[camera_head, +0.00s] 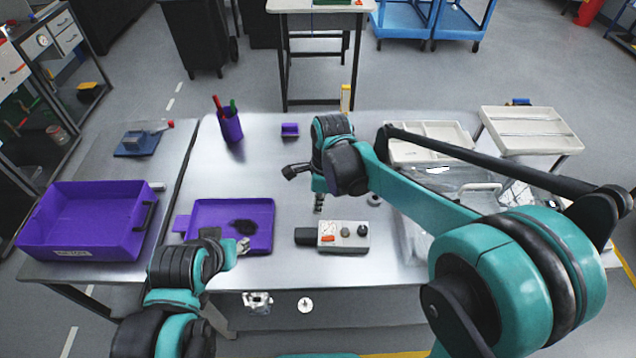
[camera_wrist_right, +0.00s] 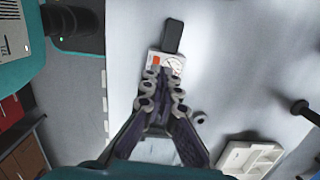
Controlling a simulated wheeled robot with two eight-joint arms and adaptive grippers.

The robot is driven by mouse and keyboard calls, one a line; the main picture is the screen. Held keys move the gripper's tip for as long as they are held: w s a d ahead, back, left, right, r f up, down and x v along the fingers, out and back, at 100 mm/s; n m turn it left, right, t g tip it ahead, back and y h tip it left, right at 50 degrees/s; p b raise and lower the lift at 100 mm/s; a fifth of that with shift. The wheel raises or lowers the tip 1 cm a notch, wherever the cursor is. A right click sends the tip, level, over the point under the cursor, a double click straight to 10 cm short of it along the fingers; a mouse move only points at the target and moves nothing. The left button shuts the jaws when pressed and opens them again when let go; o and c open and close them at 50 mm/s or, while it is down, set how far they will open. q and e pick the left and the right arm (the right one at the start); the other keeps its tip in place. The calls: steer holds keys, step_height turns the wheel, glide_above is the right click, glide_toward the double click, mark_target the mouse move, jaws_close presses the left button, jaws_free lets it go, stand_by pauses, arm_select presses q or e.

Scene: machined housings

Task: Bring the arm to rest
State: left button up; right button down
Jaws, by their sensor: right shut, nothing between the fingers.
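My right arm reaches in from the right in the head view. Its gripper (camera_head: 318,202) points down above the middle of the metal table (camera_head: 300,275), behind the white-and-black device (camera_head: 343,236). In the right wrist view the right gripper (camera_wrist_right: 158,82) has its fingers together with nothing held. The device (camera_wrist_right: 172,60) shows beyond the fingertips, apparently apart from them. My left arm comes in at the lower left, with its gripper (camera_head: 242,247) by the front edge of the purple tray (camera_head: 260,212). The left fingers are too small and partly hidden to judge.
A large purple bin (camera_head: 85,225) stands at the left. A purple pen cup (camera_head: 231,126) and a small purple block (camera_head: 290,130) are at the back. A clear container (camera_head: 412,235) and pale trays (camera_head: 428,150) are at the right. The front middle is clear.

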steer(key=s+d+f+n+t+h+b, duration=0.1)
steer(key=s+d+f+n+t+b, duration=0.1)
steer(key=s+d+n+t+b, duration=0.5)
steer(key=s+d+n, duration=0.6)
steer(key=d+n, duration=0.3)
steer(key=n, duration=0.2)
steer(key=shift+s+d+f+n+b, duration=0.15)
steer(key=shift+s+f+n+b, duration=0.05)
steer(key=shift+f+n+b, duration=0.2)
